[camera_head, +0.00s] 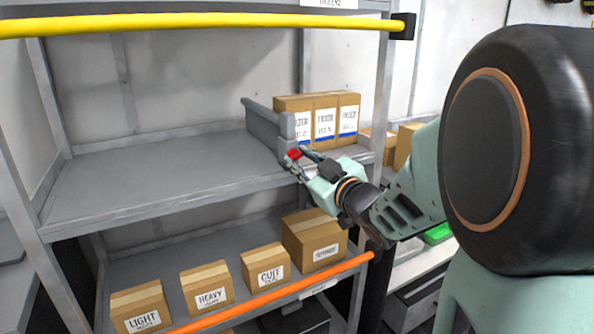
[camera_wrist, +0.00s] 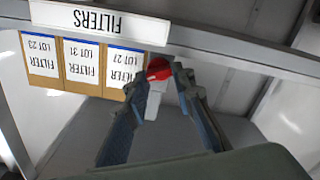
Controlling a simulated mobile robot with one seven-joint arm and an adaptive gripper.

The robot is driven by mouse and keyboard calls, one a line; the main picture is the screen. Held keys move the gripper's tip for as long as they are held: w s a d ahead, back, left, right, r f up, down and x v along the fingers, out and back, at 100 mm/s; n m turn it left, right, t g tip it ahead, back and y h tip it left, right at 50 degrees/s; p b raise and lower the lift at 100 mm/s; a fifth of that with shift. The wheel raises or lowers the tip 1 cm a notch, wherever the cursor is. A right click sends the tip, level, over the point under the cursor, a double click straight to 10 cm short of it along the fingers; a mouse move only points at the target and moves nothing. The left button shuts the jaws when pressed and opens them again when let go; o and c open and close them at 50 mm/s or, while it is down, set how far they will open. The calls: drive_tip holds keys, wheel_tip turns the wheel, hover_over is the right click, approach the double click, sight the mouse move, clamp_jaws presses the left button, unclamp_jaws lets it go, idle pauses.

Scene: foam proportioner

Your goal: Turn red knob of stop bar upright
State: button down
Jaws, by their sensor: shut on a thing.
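The red knob (camera_head: 294,154) sits on the front end of the grey stop bar (camera_head: 262,129), on the upper shelf to the left of the filter boxes. My gripper (camera_head: 299,159) reaches it from the right and front, with its fingers closed in on the knob. In the wrist view the red knob (camera_wrist: 158,69) shows between the two fingertips (camera_wrist: 157,76), with part of the grey stop bar (camera_wrist: 155,97) beyond it. The fingers are shut on the knob. They partly cover it, and I cannot tell its exact turn angle.
Several filter boxes (camera_head: 325,119) stand right of the stop bar. The upper shelf (camera_head: 150,185) is bare to its left. A yellow bar (camera_head: 200,22) crosses above. Labelled cartons (camera_head: 208,287) stand on the lower shelf behind an orange bar (camera_head: 275,293).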

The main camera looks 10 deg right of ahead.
drive_tip(key=shift+n+b, duration=0.95)
drive_tip(key=shift+n, duration=0.15)
drive_tip(key=shift+r, duration=0.1)
drive_tip(key=c, duration=1.6)
unclamp_jaws()
